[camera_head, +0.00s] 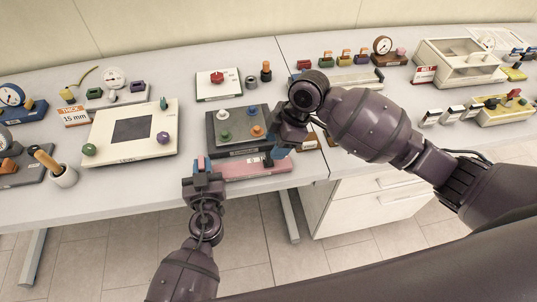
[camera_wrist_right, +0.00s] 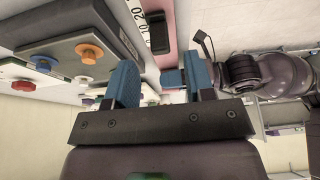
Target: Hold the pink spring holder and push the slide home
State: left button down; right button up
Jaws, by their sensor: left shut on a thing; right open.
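The pink spring holder (camera_head: 250,169) lies along the front edge of the table, below the grey block with coloured knobs. My left gripper (camera_head: 202,166) is shut on its left end. My right gripper (camera_head: 278,154) is open, pointing down over the holder's right part. In the right wrist view its two blue fingers stand apart (camera_wrist_right: 162,82), with part of the pink holder (camera_wrist_right: 181,28) beyond them. A dark rounded piece (camera_wrist_right: 156,32), perhaps the slide, lies on the holder beside a white number scale. I cannot tell whether a finger touches it.
The grey block (camera_head: 226,128) with several coloured knobs stands just behind the holder. A white board with a dark square (camera_head: 103,150) is to the left. A white plate with a red knob (camera_head: 205,90) is further back. A cabinet (camera_head: 365,205) stands under the table at right.

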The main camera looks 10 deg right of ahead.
aim_at(268, 159)
jog(key=shift+x, duration=2.7)
grip_shut()
